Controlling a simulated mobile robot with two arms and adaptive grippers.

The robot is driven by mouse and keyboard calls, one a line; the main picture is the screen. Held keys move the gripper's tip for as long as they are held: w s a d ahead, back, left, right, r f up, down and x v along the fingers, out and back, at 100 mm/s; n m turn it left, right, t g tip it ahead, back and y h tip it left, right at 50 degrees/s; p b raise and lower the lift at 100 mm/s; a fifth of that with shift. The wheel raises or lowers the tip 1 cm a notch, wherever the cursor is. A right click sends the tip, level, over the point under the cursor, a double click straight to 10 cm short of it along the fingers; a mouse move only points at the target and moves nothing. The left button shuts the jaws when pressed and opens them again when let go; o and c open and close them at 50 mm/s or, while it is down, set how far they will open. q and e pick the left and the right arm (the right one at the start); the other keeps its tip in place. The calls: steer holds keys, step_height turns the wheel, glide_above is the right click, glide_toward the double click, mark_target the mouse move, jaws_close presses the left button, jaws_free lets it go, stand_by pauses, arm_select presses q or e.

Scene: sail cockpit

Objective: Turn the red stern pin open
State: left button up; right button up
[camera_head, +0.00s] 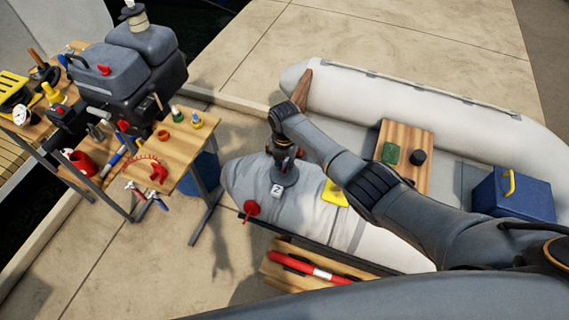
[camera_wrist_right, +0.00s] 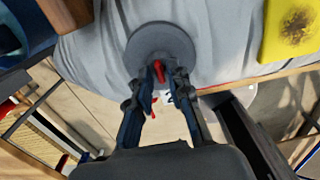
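The red stern pin (camera_wrist_right: 158,70) is a small red peg standing on a round grey disc (camera_wrist_right: 163,41) on the grey-covered inflatable tube. My right gripper (camera_wrist_right: 161,84) is over the disc in the right wrist view. Its fingers are apart, with the red pin between or just beyond their tips; I cannot tell whether they touch it. In the head view my right gripper (camera_head: 284,152) points down at the grey disc (camera_head: 286,178), where it hides the pin. My left gripper is not in view.
A red round-headed piece (camera_head: 251,208) sits at the tube's near edge. A yellow pad (camera_head: 335,193) lies right of the disc. A wooden bench holds a red-and-white cylinder (camera_head: 305,267). A tool table (camera_head: 180,150) with an outboard motor (camera_head: 130,65) stands left.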

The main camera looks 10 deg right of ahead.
mark_target(284, 168)
steer(key=shift+r, duration=0.1)
step_height(284, 168, up, 12)
stand_by(0.7)
stand_by(0.5)
